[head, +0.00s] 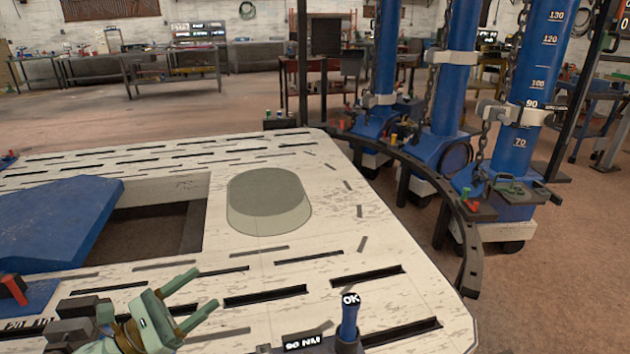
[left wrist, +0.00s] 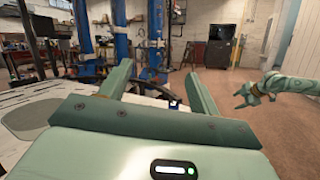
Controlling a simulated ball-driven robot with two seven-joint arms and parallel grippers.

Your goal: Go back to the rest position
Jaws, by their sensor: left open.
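My left gripper (head: 207,291) is at the lower left of the head view, above the pale slotted bench top (head: 330,200). Its two green fingers are spread apart with nothing between them. They also show from behind in the left wrist view (left wrist: 157,76), with empty space between them. My right gripper (left wrist: 239,99) shows small at the right of the left wrist view, held out in the air over the floor. Its fingers look apart and empty. It is not in the head view.
A grey-green rounded disc (head: 268,200) lies on the bench top beside a rectangular opening (head: 150,228) and a blue panel (head: 60,220). A dark post marked OK (head: 349,318) stands at the front edge. Blue columns (head: 450,90) stand behind a curved dark rail (head: 465,230).

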